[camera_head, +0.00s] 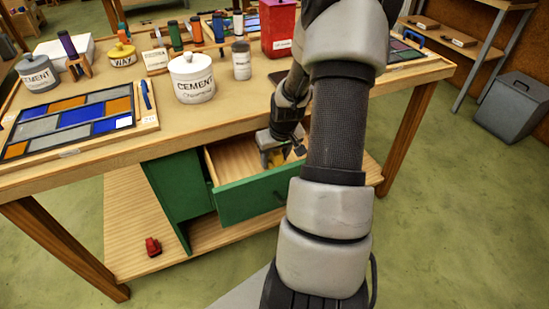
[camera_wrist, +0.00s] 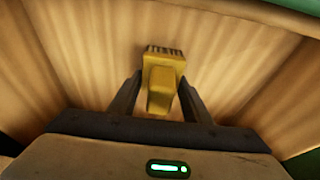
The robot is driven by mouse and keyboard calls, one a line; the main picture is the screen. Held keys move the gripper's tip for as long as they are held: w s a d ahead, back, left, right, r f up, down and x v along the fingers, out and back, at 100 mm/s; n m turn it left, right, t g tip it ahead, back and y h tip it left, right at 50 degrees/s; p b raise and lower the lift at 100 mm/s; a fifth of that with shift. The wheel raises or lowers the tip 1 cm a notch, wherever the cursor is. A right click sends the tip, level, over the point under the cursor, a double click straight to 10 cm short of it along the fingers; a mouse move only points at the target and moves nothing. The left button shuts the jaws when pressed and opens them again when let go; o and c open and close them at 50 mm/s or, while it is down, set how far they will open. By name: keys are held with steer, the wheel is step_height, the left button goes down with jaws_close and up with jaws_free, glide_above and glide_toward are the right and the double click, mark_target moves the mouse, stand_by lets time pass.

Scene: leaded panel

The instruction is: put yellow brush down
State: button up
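The yellow brush (camera_wrist: 163,82) is between the two fingers of my gripper (camera_wrist: 161,84) in the wrist view, bristle end pointing away from the wrist. The fingers appear to close on its sides. The brush is over the wooden floor of an open drawer (camera_head: 228,158); whether it touches the floor is unclear. In the head view my gripper (camera_head: 277,155) reaches down into the drawer, with a small yellow patch of the brush (camera_head: 268,158) showing. My arm hides the drawer's right side.
The green drawer front (camera_head: 252,196) is pulled out under the workbench (camera_head: 250,113). A red object (camera_head: 153,247) lies on the lower shelf.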

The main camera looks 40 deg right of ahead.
steer(key=o, duration=0.4)
steer(key=shift+r, duration=0.1)
steer(key=p+v, duration=0.4)
steer(key=v, duration=0.8)
steer(key=shift+s, duration=0.1)
